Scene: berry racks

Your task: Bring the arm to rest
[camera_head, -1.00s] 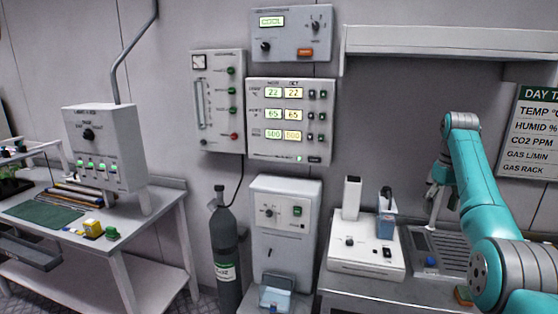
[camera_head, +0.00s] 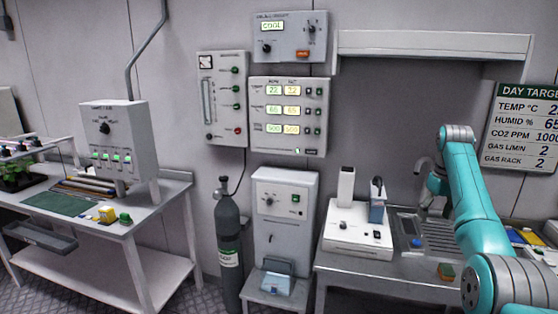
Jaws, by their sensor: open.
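My teal and grey arm (camera_head: 473,195) rises from the lower right corner, bends at a grey upper joint (camera_head: 457,133) and folds down behind itself. My gripper (camera_head: 434,188) is at its far end, small and partly hidden by my arm link, above the grey slatted tray (camera_head: 440,236) on the right bench. It is open, and nothing shows in it.
A wall shelf (camera_head: 432,45) is above. A gas cylinder (camera_head: 228,240) and left table (camera_head: 150,210) stand further left.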

